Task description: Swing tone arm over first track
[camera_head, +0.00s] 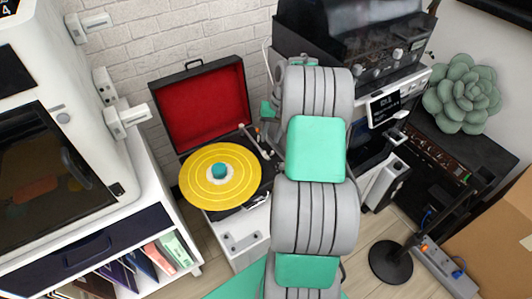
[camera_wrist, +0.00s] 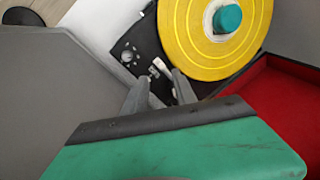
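The record player is an open black case with a red-lined lid (camera_head: 203,105) and a yellow record (camera_head: 195,185) with a teal centre. In the head view the thin, pale tone arm (camera_head: 253,141) lies along the right side of the record, apparently off its yellow surface. My gripper (camera_wrist: 160,84) shows in the wrist view with its two grey fingers apart, over the black deck (camera_wrist: 146,42) beside the record (camera_wrist: 205,62). A small whitish piece lies just beyond the fingertips; I cannot tell whether it is part of the tone arm. My arm hides the gripper in the head view.
A white machine (camera_head: 60,150) stands left on a shelf unit. Black equipment (camera_head: 350,40) stands behind my arm, close to the player's right. A round-based stand (camera_head: 391,264) and a cardboard box (camera_head: 500,240) are at the lower right. The raised lid borders the deck's back.

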